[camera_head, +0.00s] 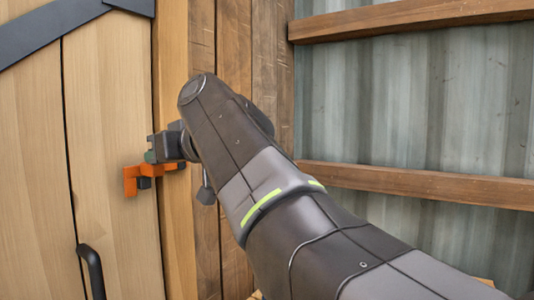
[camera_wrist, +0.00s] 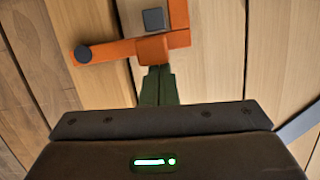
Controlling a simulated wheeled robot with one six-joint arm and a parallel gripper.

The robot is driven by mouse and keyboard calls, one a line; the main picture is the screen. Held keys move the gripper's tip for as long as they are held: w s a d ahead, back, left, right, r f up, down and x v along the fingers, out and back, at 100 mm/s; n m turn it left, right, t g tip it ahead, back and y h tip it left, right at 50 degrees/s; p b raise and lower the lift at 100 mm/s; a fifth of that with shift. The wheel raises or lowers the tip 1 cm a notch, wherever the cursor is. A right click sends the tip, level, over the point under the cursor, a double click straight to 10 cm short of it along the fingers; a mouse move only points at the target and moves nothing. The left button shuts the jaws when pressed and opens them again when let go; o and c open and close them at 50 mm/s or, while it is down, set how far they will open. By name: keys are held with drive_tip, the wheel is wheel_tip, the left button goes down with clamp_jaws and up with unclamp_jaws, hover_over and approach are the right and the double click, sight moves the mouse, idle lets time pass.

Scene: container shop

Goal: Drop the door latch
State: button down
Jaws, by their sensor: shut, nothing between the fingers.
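The orange door latch (camera_head: 131,180) lies roughly level across the wooden door (camera_head: 110,110) and its post. In the wrist view the latch (camera_wrist: 115,49) has a round dark pivot (camera_wrist: 83,54) at one end and a raised orange block (camera_wrist: 152,48) along it. A dark square catch (camera_wrist: 154,19) sits beside the bar, next to an orange arm at its other end. My gripper (camera_head: 151,156) is just above the latch in the head view. In the wrist view its green fingers (camera_wrist: 158,72) are shut and empty, tips at the orange block; I cannot tell whether they touch.
A black door handle (camera_head: 91,270) is lower left, and a dark metal strap (camera_head: 50,30) crosses the door above. To the right is a corrugated metal wall (camera_head: 400,100) with wooden rails (camera_head: 420,184). My arm hides part of the post.

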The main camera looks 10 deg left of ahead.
drive_tip(key=s+d+r+p, duration=0.2)
drive_tip(key=d+r, duration=0.4)
drive_tip(key=d, duration=0.3)
drive_tip(key=shift+s+r, duration=0.2)
drive_tip(key=shift+s, duration=0.65)
drive_tip(key=shift+a, duration=0.1)
drive_tip(key=p+x, duration=0.1)
drive_tip(key=x, duration=0.9)
drive_tip(key=shift+w+f, duration=0.1)
drive_tip(key=shift+w, duration=0.1)
drive_tip(key=shift+w+d+f+m+g+p, duration=0.15)
drive_tip(key=shift+w+d+m+p, duration=0.15)
drive_tip(key=shift+w+m+p, duration=0.3)
drive_tip(key=shift+w+d+f+m+g+p, duration=0.15)
drive_tip(key=shift+w+d+m+p, duration=0.2)
drive_tip(key=shift+m+p, duration=0.3)
drive_tip(key=shift+y, duration=0.3)
drive_tip(key=shift+a, duration=0.1)
